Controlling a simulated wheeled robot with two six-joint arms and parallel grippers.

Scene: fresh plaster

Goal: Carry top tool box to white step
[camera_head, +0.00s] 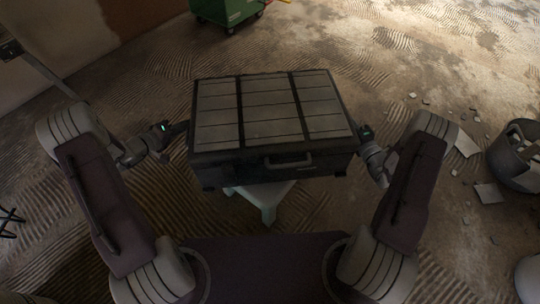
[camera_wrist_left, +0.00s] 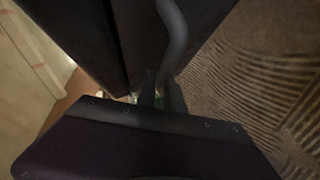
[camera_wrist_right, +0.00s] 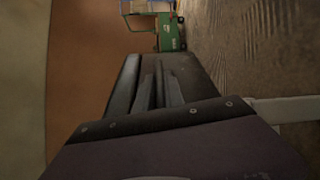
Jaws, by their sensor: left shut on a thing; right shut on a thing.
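The tool box (camera_head: 266,112) is a wide dark case with a grey panelled lid and a front handle. It is level in the middle of the head view, between my two arms. My left gripper (camera_head: 178,130) is shut on its left side; the left wrist view shows the dark box side and a bar-like handle (camera_wrist_left: 174,40) close up. My right gripper (camera_head: 366,138) is shut on its right side, and the box also fills the middle of the right wrist view (camera_wrist_right: 128,82). A white step (camera_head: 268,196) shows partly below the box's front edge; the box hides the rest. I cannot tell whether they touch.
A green wheeled cart (camera_head: 226,10) stands at the back. A dark bucket (camera_head: 516,160) is at the right, with pale rubble pieces (camera_head: 466,146) on the floor near it. A dark thin-legged object (camera_head: 8,222) is at the left edge. The ridged floor behind the box is mostly clear.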

